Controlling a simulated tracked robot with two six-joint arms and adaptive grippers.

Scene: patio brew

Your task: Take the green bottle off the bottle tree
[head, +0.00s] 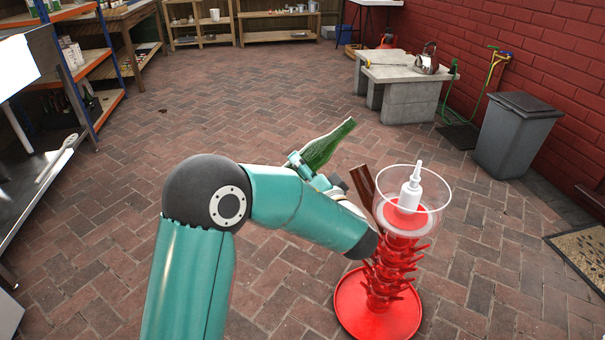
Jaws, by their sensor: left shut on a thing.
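The green bottle (328,145) is tilted in the air to the left of the bottle tree, with its narrow end pointing up and right. My left gripper (309,170) is shut on it. The bottle is apart from the tree in this view. The red bottle tree (385,282) stands on the floor at the right of my left arm, on a round red base. A clear bowl with a white nozzle (411,190) tops it. A brown bottle (363,184) leans out from the tree's left side, partly hidden by my arm. My right gripper is not in view.
A grey bin (514,135) stands by the brick wall at the right. A concrete block bench (402,75) with a metal kettle (427,62) is at the back. Shelves (95,65) line the left. The brick floor (250,110) between is clear.

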